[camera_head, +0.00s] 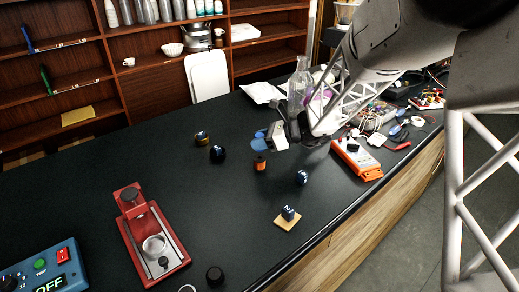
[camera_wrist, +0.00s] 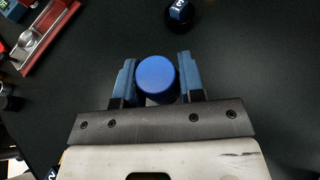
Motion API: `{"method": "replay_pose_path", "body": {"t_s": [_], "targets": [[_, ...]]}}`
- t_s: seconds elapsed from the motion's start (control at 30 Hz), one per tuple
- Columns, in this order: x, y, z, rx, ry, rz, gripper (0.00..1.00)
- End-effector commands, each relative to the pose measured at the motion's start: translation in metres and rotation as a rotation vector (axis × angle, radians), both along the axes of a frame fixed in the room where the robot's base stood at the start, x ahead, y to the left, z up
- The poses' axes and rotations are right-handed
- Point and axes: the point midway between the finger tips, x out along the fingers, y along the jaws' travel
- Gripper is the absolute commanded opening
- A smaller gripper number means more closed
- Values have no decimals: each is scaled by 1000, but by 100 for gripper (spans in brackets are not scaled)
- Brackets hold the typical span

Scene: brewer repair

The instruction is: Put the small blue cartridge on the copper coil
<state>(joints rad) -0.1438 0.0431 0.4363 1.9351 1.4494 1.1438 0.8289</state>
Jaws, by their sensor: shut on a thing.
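In the wrist view, my gripper (camera_wrist: 157,72) has its two blue fingers on either side of a round, bright blue cartridge (camera_wrist: 157,76). It is shut on the cartridge, whose smooth round top faces the camera. In the head view, my gripper (camera_head: 268,137) is over the middle of the dark bench, with blue finger parts showing; the cartridge cannot be told apart there. A small copper-orange coil with dark ends (camera_head: 260,163) stands on the bench just below the gripper in the picture. I cannot make out the coil in the wrist view.
A red brewer (camera_head: 131,197) and a blue control panel reading OFF (camera_head: 62,250) are at the left. Small dark blocks (camera_head: 302,177) stand nearby, one on a wooden pad (camera_head: 284,224). An orange meter (camera_head: 366,173) and clutter lie right. Bench space left of the coil is mostly clear.

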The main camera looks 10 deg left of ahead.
Motion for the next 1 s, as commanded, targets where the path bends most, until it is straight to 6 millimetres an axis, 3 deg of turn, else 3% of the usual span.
{"method": "replay_pose_path", "body": {"t_s": [0.37, 0.7, 1.0], "targets": [[1, 0, -1, 0, 0, 0, 12], [1, 0, -31, 0, 0, 0, 12], [1, 0, -35, 0, -1, 0, 12]]}}
